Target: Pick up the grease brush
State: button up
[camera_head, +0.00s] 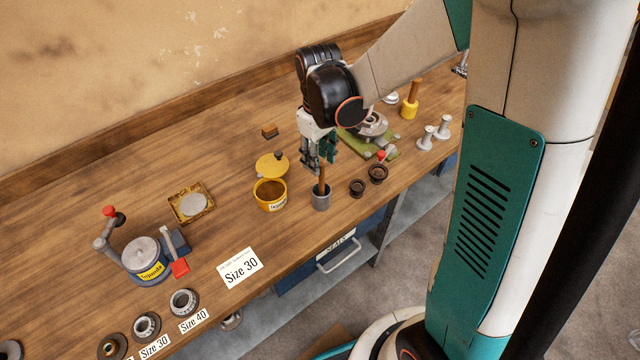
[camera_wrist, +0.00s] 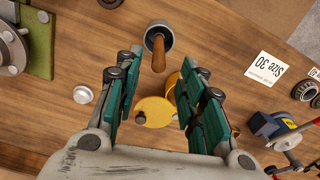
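The grease brush shows as a wooden handle (camera_head: 322,174) standing up out of a grey cup (camera_head: 321,200) near the table's front edge. In the wrist view the handle (camera_wrist: 158,50) rises from the cup (camera_wrist: 162,30) at top centre. My gripper (camera_head: 318,158) points down just above the cup. In the wrist view my gripper (camera_wrist: 160,72) is open, with green-padded fingers apart. The handle's upper end appears near the gap between the fingertips, with no visible contact. The bristles are hidden inside the cup.
A yellow tub (camera_head: 270,198) stands just left of the cup, with a yellow lid (camera_head: 271,164) behind it. Two dark rings (camera_head: 376,174) lie to the right. A green fixture (camera_head: 372,145) stands behind them. A Size 30 card (camera_head: 240,268) lies front left.

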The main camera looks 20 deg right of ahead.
jog(key=b, duration=0.2)
send_over(322, 194)
jog(key=f, duration=0.8)
jog(key=shift+w+d, duration=0.1)
jog(key=shift+w, duration=0.3)
jog(key=shift+c, duration=0.5)
grip_shut()
